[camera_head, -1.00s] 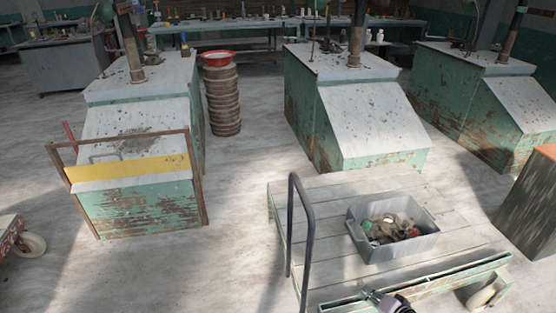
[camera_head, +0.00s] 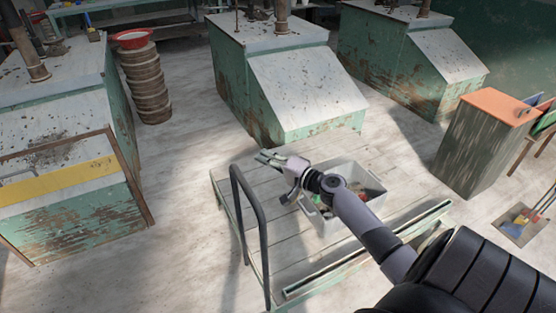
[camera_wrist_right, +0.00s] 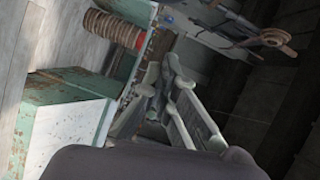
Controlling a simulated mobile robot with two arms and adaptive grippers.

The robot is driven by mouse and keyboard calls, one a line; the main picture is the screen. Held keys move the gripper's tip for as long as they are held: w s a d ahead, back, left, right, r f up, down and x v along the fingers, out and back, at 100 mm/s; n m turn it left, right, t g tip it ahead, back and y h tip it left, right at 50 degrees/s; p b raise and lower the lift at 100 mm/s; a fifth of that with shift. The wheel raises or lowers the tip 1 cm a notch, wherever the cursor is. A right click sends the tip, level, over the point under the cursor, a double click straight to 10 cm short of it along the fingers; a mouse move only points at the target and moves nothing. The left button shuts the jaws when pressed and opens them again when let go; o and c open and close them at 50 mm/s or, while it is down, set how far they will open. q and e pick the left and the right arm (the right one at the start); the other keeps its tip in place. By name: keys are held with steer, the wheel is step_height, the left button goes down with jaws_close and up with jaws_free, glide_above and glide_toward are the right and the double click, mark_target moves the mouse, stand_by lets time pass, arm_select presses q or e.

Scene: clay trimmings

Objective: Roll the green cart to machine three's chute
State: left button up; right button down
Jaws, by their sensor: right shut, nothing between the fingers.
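The cart (camera_head: 290,245) is a low flatbed with grey planks and worn pale-green edges. Its dark push handle (camera_head: 251,194) rises at its left end. A grey bin (camera_head: 319,226) of mixed scraps sits on the deck, partly hidden by my right arm. My right gripper (camera_head: 266,157) is shut and empty, held above the cart; from this angle I see no contact with the handle. Its fingers also show in the right wrist view (camera_wrist_right: 165,95). Three green machines with sloped fronts stand behind: left (camera_head: 70,215), middle (camera_head: 310,95) and right (camera_head: 445,60). I see no numbers on them. My left gripper is out of view.
A stack of round brown pieces (camera_head: 148,88) with a red bowl (camera_head: 133,38) stands between machines. An orange-topped cabinet (camera_head: 478,148) is at right. Floor between the left machine and cart is clear.

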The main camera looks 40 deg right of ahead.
steer(key=a, duration=0.1)
steer(key=w+a+p, duration=0.1)
steer(key=a+f, duration=0.1)
steer(key=a, duration=0.1)
steer(key=shift+w+a+p, duration=0.1)
steer(key=shift+w+p, duration=0.2)
steer(key=shift+w, duration=0.1)
steer(key=shift+a, duration=0.15)
